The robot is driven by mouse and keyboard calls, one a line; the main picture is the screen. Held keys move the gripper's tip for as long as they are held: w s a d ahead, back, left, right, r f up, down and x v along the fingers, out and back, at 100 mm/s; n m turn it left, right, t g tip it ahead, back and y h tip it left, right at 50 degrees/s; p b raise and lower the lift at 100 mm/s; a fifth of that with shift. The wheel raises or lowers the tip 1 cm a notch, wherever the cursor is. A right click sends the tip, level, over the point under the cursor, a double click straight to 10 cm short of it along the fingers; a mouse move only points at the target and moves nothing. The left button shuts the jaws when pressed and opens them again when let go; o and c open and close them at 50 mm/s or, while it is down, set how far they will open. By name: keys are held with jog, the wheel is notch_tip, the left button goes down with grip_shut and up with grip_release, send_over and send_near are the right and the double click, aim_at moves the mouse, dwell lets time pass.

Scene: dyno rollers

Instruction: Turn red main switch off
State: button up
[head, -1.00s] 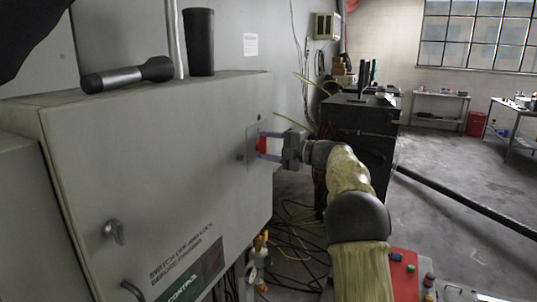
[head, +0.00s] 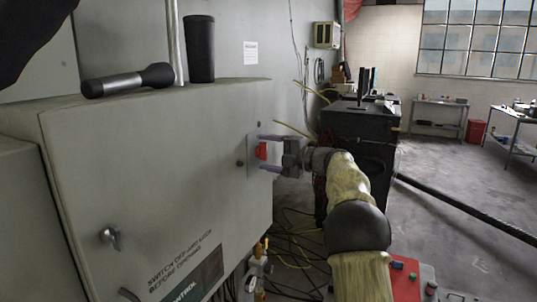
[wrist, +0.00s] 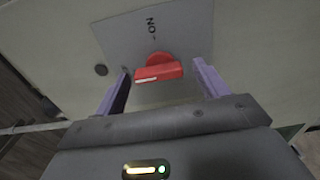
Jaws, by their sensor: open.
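The red main switch (head: 262,150) sits on a grey plate (head: 252,158) on the front of the grey control cabinet (head: 160,170). In the wrist view the red switch handle (wrist: 158,70) has a white mark, and the word "ON" stands on the plate (wrist: 185,25) beside it. My gripper (head: 268,152) is open at the switch. In the wrist view its two purple fingers (wrist: 163,84) stand one on each side of the handle, with a gap on both sides. I see no clear contact.
A cabinet latch (head: 110,237) sticks out at lower left. Cables (head: 292,240) hang and lie below the gripper. A black cabinet (head: 357,140) stands behind my arm.

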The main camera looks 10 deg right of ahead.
jog(key=shift+s+d, duration=0.1)
jog(key=b+v, duration=0.2)
jog(key=v, duration=1.5)
